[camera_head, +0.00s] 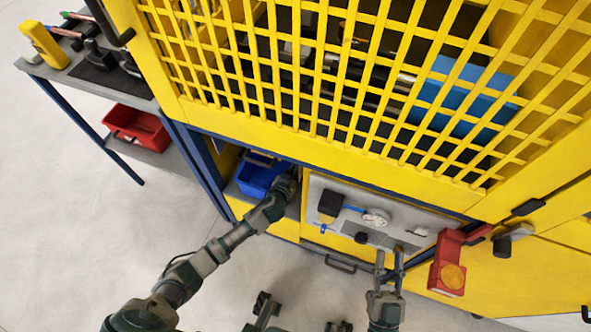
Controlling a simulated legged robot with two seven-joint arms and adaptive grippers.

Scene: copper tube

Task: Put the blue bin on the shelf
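The blue bin (257,179) sits in a low opening in the front of the yellow machine. It appears to be on a grey surface (236,190) inside that opening. My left arm reaches up to it from the lower left. My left gripper (287,180) is at the bin's right side; its fingers are too dark and hidden to tell whether they grip the bin. A grey lower shelf (178,160) is under the bench at left.
A red bin (137,127) stands on that lower shelf. The bench (60,68) above holds a yellow device (44,44) and dark tools. The panel carries a gauge (376,218). A red box with an orange lamp (447,268) juts out at right. Floor at left is clear.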

